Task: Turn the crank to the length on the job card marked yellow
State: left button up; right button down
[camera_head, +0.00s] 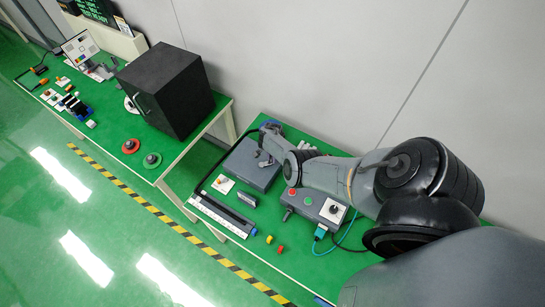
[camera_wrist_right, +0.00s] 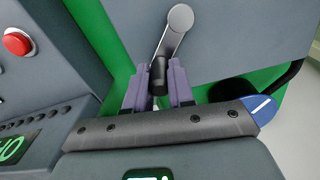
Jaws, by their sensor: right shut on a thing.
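The crank has a metal arm (camera_wrist_right: 176,28) and a dark handle (camera_wrist_right: 158,76), seen close in the right wrist view. My right gripper (camera_wrist_right: 158,88) has its purple fingers on either side of the handle and is shut on it. In the head view my right gripper (camera_head: 269,133) is small and partly hidden by my arm, at the back of a grey machine box (camera_head: 247,166). A small white card (camera_head: 222,184) with an orange mark lies on that table; its writing is too small to read. My left gripper is not in view.
A long dark rail with a white scale (camera_head: 222,217) lies along the table's front edge. A grey control box (camera_head: 318,205) with buttons and a dial stands to the right. Small red and yellow pieces lie in front.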

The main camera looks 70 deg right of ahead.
jog(key=c, duration=1)
grip_release()
jog(key=shift+o, duration=0.2)
jog(key=shift+r+p, duration=0.45)
jog(key=shift+r, duration=0.2)
notch_tip(320, 180, up, 8)
jog(key=p, duration=0.3)
jog(key=shift+r, duration=0.75)
